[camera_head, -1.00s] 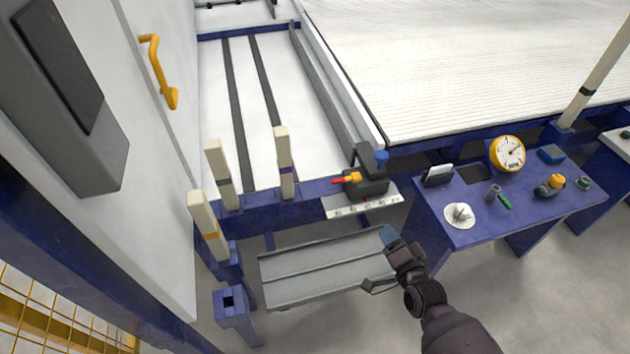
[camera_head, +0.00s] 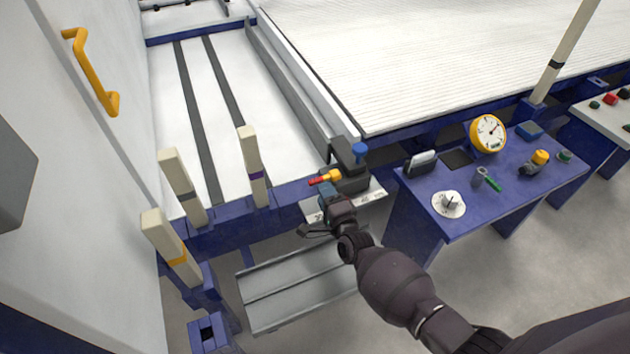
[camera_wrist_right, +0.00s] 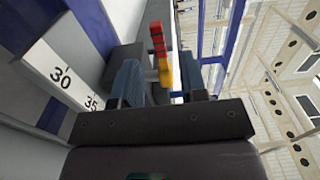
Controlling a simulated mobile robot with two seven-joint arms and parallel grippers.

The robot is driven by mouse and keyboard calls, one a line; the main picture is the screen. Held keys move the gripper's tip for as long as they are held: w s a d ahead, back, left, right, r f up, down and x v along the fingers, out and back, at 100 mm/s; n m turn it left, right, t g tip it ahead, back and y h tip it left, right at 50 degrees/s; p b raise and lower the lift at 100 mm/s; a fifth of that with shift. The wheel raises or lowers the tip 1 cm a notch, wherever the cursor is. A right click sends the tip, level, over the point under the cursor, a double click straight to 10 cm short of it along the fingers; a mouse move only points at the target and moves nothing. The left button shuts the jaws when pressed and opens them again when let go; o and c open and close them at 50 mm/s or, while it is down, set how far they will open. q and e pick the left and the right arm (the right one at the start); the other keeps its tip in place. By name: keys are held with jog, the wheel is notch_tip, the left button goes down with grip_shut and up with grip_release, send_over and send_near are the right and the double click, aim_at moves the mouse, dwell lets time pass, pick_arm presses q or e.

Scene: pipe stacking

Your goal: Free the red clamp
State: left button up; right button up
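The red clamp lever (camera_head: 318,181) with its yellow part (camera_head: 333,174) sticks out leftward from a dark block (camera_head: 352,178) on the blue rail. In the right wrist view the red lever (camera_wrist_right: 157,38) and its yellow part (camera_wrist_right: 164,70) stand between and beyond the fingers. My right gripper (camera_head: 326,192) is just in front of the lever in the head view. In the wrist view the right gripper (camera_wrist_right: 161,84) has its blue-grey fingers apart, with nothing clearly gripped. Whether a finger touches the clamp cannot be told. My left gripper is out of view.
A blue knob (camera_head: 360,150) tops the block. A numbered scale plate (camera_head: 368,193) lies below it. Cream posts (camera_head: 252,165) stand left along the rail. A blue table (camera_head: 480,205) with a gauge (camera_head: 488,133) is at right. A grey tray (camera_head: 295,285) sits below.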

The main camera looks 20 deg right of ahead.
aim_at(318, 183)
jog(key=w, duration=0.3)
jog(key=w+b, duration=0.1)
jog(key=shift+w+a+f, duration=0.1)
jog(key=shift+w+f, duration=0.15)
jog(key=shift+w+r, duration=0.2)
jog(key=shift+w, duration=0.5)
grip_shut()
